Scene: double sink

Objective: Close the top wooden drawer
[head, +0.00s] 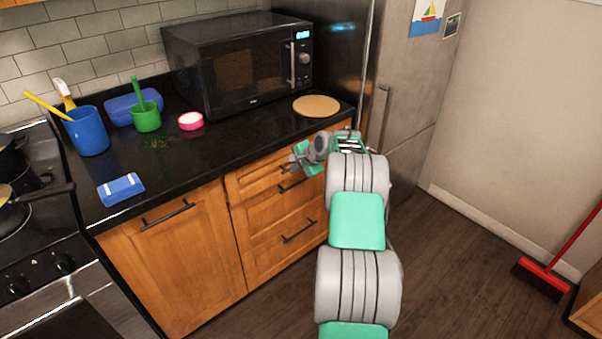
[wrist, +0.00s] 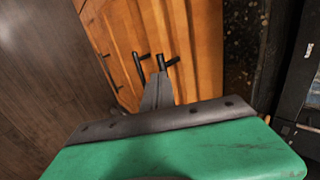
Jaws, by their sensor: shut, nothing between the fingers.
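The top wooden drawer (head: 252,180) is in the orange-brown cabinet just under the black counter. Its right part is hidden behind my gripper in the head view. It seems to stand slightly out from the cabinet, but I cannot tell how far. In the wrist view the top drawer front (wrist: 206,45) lies next to the dark counter edge, with a black bar handle (wrist: 167,63). My gripper (wrist: 157,82) is shut and empty, its fingertips close to that handle in the picture. I cannot tell if they touch. My gripper also shows in the head view (head: 299,156).
Lower drawers with black handles (head: 299,233) and a cabinet door (head: 178,260) are below the counter (head: 225,140). A microwave (head: 240,62), blue cup (head: 87,131) and round board (head: 316,105) stand on top. The fridge (head: 405,85) is at right. The floor (head: 450,270) is clear near my arm.

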